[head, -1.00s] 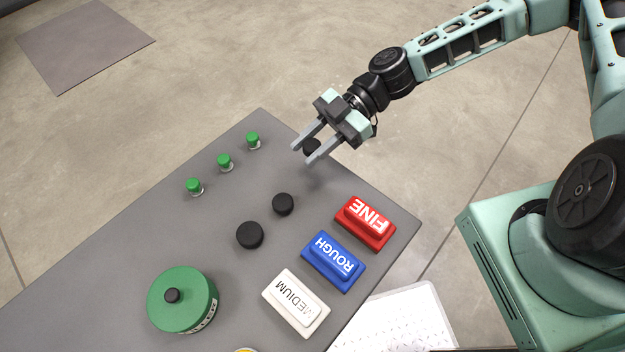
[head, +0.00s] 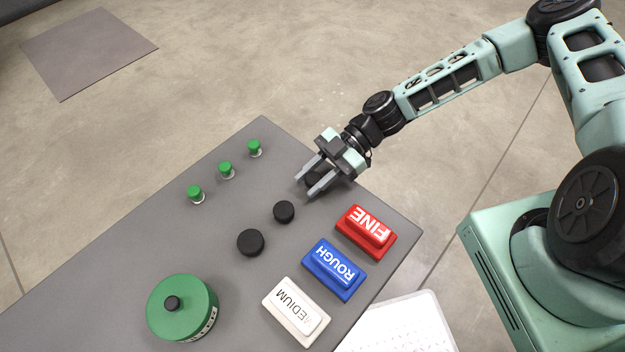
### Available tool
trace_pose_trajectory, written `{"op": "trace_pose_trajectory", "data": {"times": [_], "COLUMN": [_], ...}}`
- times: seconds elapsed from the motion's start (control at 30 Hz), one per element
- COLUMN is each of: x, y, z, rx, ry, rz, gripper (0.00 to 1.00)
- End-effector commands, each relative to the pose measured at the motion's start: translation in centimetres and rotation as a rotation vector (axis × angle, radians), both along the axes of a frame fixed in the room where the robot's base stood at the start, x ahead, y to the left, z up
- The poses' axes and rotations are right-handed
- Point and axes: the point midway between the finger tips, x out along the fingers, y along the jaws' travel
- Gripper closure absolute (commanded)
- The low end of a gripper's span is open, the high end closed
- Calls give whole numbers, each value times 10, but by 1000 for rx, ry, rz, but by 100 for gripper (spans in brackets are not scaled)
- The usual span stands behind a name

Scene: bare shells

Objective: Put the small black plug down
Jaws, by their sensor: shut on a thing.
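My gripper (head: 306,186) is at the far right part of the grey table (head: 190,245), low over its top. It is shut on a small black plug (head: 316,181), which shows only partly between the two grey fingers. I cannot tell whether the plug touches the table. Two other black round plugs stand on the table nearer to me: a smaller one (head: 284,211) and a larger one (head: 250,242). Both are apart from the gripper.
Red FINE (head: 366,232), blue ROUGH (head: 334,269) and white MEDIUM (head: 296,312) blocks line the right side. Three small green-capped pieces (head: 226,170) stand along the far left edge. A green round container (head: 183,308) with a black knob is near left. Bare table lies between.

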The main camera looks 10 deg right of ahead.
Motion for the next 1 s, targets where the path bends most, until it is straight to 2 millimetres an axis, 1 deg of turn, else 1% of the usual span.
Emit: {"op": "trace_pose_trajectory", "data": {"times": [0.03,0.1,0.33,0.43,0.47,0.5,0.53,0.93,1.0], "x": [0,0,0,0,0,0,0,0,4], "y": [1,1,0,0,0,0,0,0,-8], "z": [-8,-13,-14,-17,-17,-16,-16,-16,-15], "rx": [1,2,1,0,0,0,0,-1,0], "ry": [2,1,-2,-1,-1,-1,-1,1,-3], "rz": [-1,0,1,0,0,0,0,1,-3], "gripper": [90,90,90,90,66,55,47,47,47]}}
